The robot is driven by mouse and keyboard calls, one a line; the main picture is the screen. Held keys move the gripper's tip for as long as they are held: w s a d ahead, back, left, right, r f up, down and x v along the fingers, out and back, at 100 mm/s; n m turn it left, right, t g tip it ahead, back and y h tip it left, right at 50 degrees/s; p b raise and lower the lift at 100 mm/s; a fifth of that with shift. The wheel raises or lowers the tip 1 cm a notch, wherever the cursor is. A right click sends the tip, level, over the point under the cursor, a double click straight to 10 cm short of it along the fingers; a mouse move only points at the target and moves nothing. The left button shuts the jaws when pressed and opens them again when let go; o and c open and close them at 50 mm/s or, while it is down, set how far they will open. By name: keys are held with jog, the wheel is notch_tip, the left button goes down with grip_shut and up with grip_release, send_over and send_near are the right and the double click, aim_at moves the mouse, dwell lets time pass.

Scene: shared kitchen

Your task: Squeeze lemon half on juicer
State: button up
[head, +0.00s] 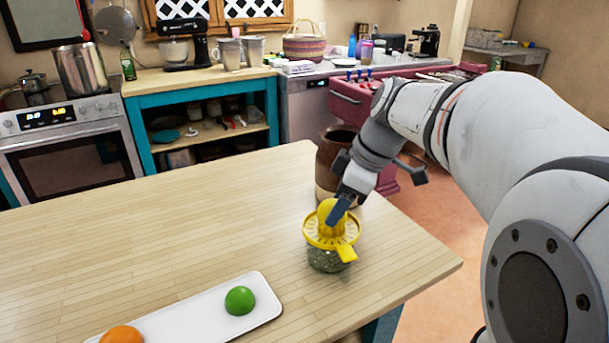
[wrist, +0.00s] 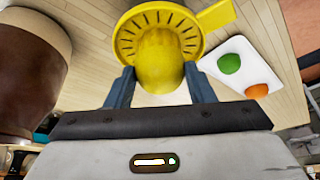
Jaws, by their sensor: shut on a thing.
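The yellow juicer (head: 314,237) sits on a clear jar (head: 327,260) near the right end of the wooden table. Its slotted yellow rim also shows in the wrist view (wrist: 131,36). My gripper (head: 337,208) is over the juicer, with its fingers shut on the yellow lemon half (wrist: 160,62). In the head view the lemon half (head: 326,208) is at the juicer's centre, partly hidden by a finger. The juicer's cone is hidden; I cannot tell how firmly the lemon presses on it.
A brown and cream crock (head: 326,165) stands close behind the juicer, beside my arm. A white tray (head: 205,327) at the front holds a green fruit half (head: 240,300) and an orange one (head: 121,335). The table's (head: 180,230) left and middle are clear.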

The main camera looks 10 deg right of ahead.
jog(key=shift+f+n+g, duration=0.1)
jog(key=shift+n+g, duration=0.3)
jog(key=shift+n, duration=0.5)
jog(key=shift+w, duration=0.1)
jog(key=shift+w+n+g, duration=0.15)
jog(key=shift+n+g, duration=0.35)
jog(key=shift+n, duration=0.7)
jog(key=n+g+p, duration=0.1)
jog(key=n, duration=0.2)
jog(key=shift+w+n, duration=0.15)
jog(key=shift+n, duration=0.25)
notch_tip(320, 180, up, 8)
jog(key=p, duration=0.6)
jog(key=shift+d, duration=0.1)
